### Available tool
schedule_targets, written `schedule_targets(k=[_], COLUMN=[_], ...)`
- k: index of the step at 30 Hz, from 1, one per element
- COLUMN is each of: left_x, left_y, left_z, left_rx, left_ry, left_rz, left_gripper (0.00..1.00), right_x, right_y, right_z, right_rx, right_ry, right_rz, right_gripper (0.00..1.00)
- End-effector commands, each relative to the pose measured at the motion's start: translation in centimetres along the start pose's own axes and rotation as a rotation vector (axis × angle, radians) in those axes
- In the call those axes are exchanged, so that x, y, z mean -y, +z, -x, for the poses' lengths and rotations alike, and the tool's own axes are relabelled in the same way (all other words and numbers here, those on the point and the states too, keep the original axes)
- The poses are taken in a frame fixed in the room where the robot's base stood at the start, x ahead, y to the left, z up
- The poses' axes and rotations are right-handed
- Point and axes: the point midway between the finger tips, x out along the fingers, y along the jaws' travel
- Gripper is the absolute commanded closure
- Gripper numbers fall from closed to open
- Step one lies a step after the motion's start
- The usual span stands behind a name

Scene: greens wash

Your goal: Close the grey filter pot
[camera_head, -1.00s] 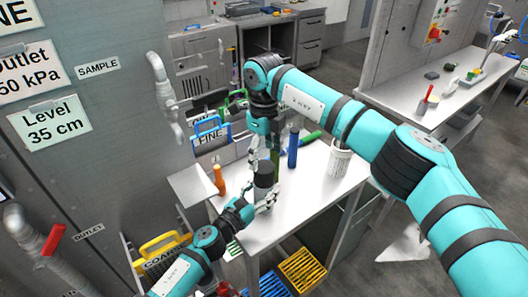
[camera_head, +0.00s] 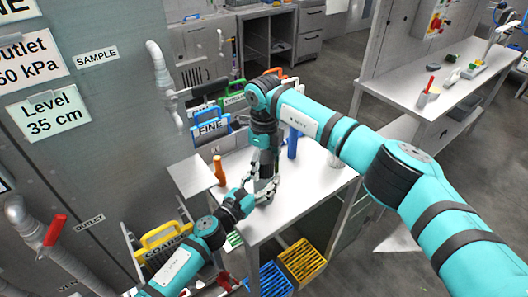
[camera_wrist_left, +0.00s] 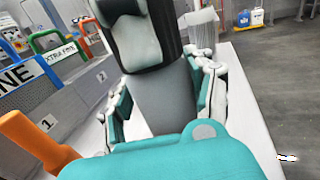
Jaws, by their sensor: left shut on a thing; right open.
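The grey filter pot (camera_head: 265,186) stands upright near the front edge of the white table. In the left wrist view its grey body (camera_wrist_left: 165,100) fills the space between my left fingers. My left gripper (camera_head: 260,194) is shut on the pot from the front left. My right gripper (camera_head: 264,165) is open, pointing down from above at the top of the pot. Its dark underside hides the pot's top, so I cannot tell whether a lid sits on it or whether the right fingers touch it.
An orange-handled thing (camera_head: 219,170) stands left of the pot and a blue cylinder (camera_head: 293,143) behind it. A white bucket (camera_head: 335,160) is partly hidden by my right arm. Blue (camera_head: 268,280) and yellow (camera_head: 302,260) crates are below the table's front edge.

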Motion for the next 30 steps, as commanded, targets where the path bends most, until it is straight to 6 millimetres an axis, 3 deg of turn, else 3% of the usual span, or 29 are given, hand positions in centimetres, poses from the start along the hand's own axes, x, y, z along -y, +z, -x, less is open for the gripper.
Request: schedule_targets(k=[12, 26, 30], left_x=[0.01, 0.01, 0.01], left_y=[0.01, 0.01, 0.01], left_z=[-0.01, 0.00, 0.00], left_rx=[0.000, 0.000, 0.000], left_ry=[0.000, 0.000, 0.000], left_rz=[0.000, 0.000, 0.000], left_gripper=[1.00, 1.00, 1.00], right_x=[0.00, 0.03, 0.05], right_y=[-0.02, -0.02, -0.02], right_z=[-0.91, -0.86, -0.85], right_rx=[0.000, 0.000, 0.000], right_ry=[0.000, -0.001, -0.001], right_rz=[0.000, 0.000, -0.005], right_gripper=[0.28, 0.86, 0.87])
